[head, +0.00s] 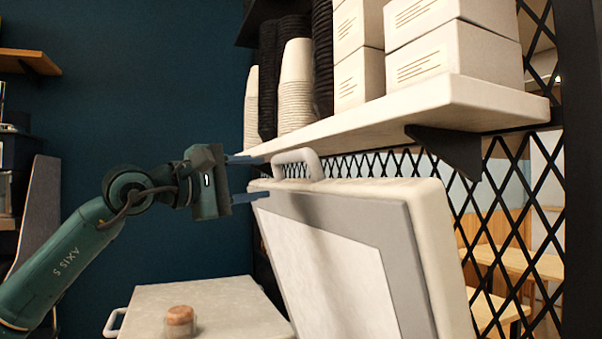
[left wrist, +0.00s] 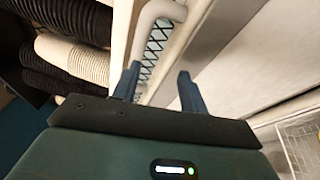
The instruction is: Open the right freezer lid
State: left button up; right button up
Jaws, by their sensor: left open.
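The right freezer lid (head: 420,220) stands raised and tilted back in the head view, its grey and white underside facing me. Its light handle (head: 299,162) is at the top left edge of the lid, and it also shows in the left wrist view (left wrist: 160,12). My left gripper (head: 250,178) is open beside the lid's upper left corner, its fingers near the handle and lid edge. In the left wrist view the open fingers (left wrist: 158,85) point at the lid edge with nothing held between them. My right gripper is not in view.
A shelf (head: 450,105) with stacked cups (head: 295,85) and boxes (head: 450,50) hangs just above the raised lid. A closed lid (head: 215,305) with a small jar (head: 180,320) on it lies at the lower left. A black lattice (head: 510,200) stands behind. A wire basket (left wrist: 303,140) shows below.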

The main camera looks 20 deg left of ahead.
aim_at(284, 156)
pick_arm(q)
jog(key=shift+t+y, duration=0.6)
jog(key=shift+y, duration=0.3)
jog(key=w+r+p, duration=0.1)
jog(key=w, duration=0.1)
jog(key=w+r, duration=0.1)
jog(key=w+a+r+p, duration=0.1)
jog(key=w+r, duration=0.1)
jog(key=shift+w+p, duration=0.3)
jog(key=p+x, duration=0.1)
jog(key=x, duration=0.4)
jog(key=shift+w+p, duration=0.25)
jog(key=shift+p, duration=0.1)
jog(key=shift+w+d+f, duration=0.1)
jog(key=shift+w+d, duration=0.1)
jog(key=shift+w, duration=0.3)
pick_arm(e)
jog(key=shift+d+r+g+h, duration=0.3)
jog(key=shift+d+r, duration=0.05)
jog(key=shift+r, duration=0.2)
pick_arm(q)
jog(key=shift+c, duration=0.5)
grip_shut()
